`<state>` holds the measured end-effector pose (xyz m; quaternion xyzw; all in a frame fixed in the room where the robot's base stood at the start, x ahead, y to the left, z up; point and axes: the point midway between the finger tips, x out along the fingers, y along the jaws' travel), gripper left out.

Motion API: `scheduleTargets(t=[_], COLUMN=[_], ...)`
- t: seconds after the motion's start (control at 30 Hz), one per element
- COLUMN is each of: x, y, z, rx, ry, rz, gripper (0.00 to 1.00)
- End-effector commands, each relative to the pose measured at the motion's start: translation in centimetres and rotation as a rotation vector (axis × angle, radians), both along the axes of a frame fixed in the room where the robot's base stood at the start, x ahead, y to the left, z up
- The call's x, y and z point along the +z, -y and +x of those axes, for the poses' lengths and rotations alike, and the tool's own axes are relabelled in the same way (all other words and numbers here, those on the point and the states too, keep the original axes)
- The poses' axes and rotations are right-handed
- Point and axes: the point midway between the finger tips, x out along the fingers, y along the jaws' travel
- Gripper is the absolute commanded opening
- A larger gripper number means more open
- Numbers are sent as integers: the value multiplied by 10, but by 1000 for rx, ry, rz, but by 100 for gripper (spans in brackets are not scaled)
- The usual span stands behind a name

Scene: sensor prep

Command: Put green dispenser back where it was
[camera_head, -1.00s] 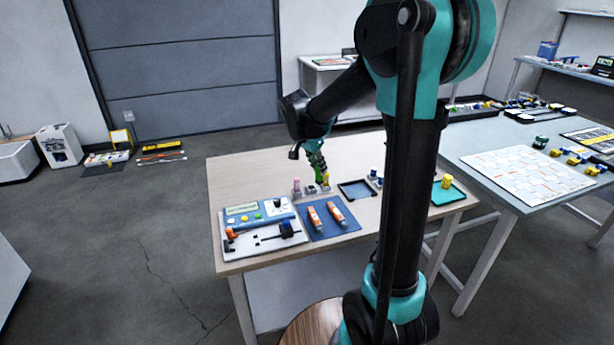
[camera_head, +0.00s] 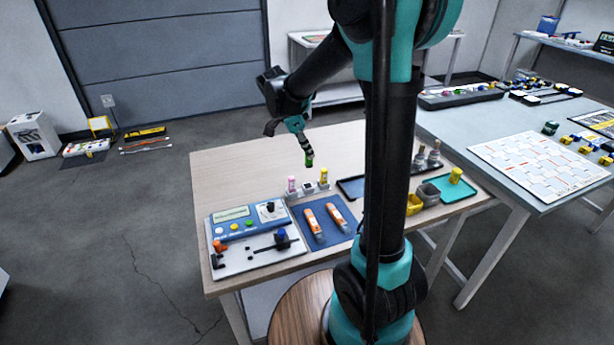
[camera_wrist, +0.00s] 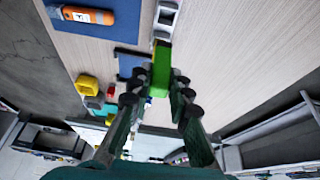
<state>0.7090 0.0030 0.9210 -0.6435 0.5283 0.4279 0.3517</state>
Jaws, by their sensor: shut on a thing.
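The green dispenser (camera_head: 309,161) is a small green block held at the tip of my gripper (camera_head: 308,155), above the wooden table behind a small rack. In the wrist view, the dispenser (camera_wrist: 161,68) sits between the two fingers of my gripper (camera_wrist: 159,92), which is shut on it. The small rack (camera_head: 308,188) holds a pink dispenser (camera_head: 292,184) at left and a yellow dispenser (camera_head: 323,176) at right, with a gap between them. The grey rack (camera_wrist: 166,18) shows partly at the top of the wrist view, beyond the green block.
A blue mat (camera_head: 317,238) with two orange tubes lies in front of the rack, beside a control panel board (camera_head: 255,261). To the right are a dark blue tray (camera_head: 350,189), yellow bin (camera_head: 413,205), grey bin (camera_head: 428,196) and teal tray (camera_head: 460,190). The table's back left is clear.

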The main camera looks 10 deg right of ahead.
Motion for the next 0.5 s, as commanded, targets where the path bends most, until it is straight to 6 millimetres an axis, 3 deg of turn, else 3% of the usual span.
scheduleTargets(t=[0.2, 0.5], x=[-48, -76], y=[0, 0], z=[1, 0], rx=[0, 1], ry=[0, 0], rz=[0, 0], gripper=[0, 0])
